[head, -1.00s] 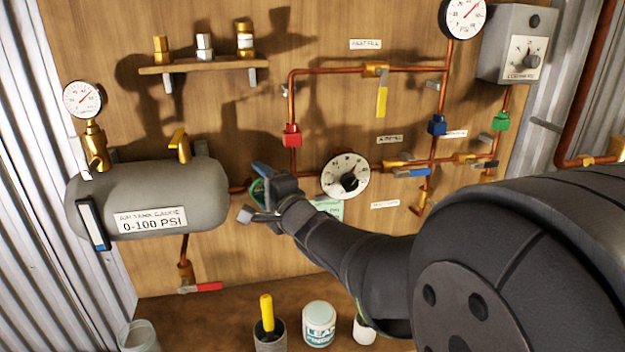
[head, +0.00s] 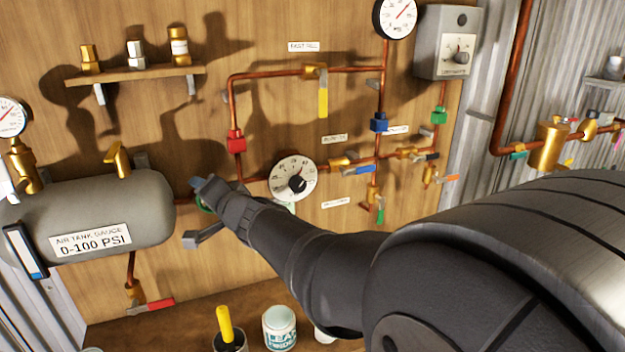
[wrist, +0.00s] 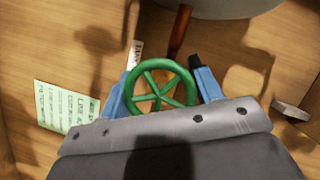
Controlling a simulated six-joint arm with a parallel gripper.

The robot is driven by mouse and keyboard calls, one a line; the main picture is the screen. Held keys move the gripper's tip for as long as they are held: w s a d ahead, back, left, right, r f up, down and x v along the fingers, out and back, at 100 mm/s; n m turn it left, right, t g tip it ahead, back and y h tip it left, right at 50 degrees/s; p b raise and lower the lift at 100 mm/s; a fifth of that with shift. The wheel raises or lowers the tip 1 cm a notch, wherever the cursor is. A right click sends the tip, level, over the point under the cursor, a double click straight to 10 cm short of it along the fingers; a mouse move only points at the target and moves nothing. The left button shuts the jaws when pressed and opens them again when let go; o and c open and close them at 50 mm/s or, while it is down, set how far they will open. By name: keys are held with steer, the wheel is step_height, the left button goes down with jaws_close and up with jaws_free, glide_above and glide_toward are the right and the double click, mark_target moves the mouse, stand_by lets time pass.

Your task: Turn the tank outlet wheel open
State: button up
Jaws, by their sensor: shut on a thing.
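The tank outlet wheel is a green spoked handwheel (wrist: 137,105), seen nearly face-on in the wrist view. It sits on the copper pipe at the right end of the grey air tank (head: 150,205). In the head view only a sliver of its green rim shows behind my gripper (head: 203,205). In the wrist view my gripper (wrist: 160,80) has its blue fingers on opposite sides of the rim, shut on the wheel. The wheel's stem and lower rim are partly hidden. I cannot tell how far the wheel is turned.
A round dial (head: 293,177) is close to the right of my gripper. A red fitting (head: 236,141) is on the pipe above. A blue lever (head: 358,170) and a yellow lever (head: 323,98) are further right. Below stands a labelled can (head: 280,328). A green card (wrist: 66,107) hangs near the wheel.

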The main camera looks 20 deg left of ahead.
stand_by(0.3)
steer(key=o, duration=1)
steer(key=shift+c, duration=0.2)
steer(key=shift+d, duration=0.15)
steer(key=v, duration=1.7)
steer(key=shift+s, duration=0.15)
steer(key=shift+r, duration=0.1)
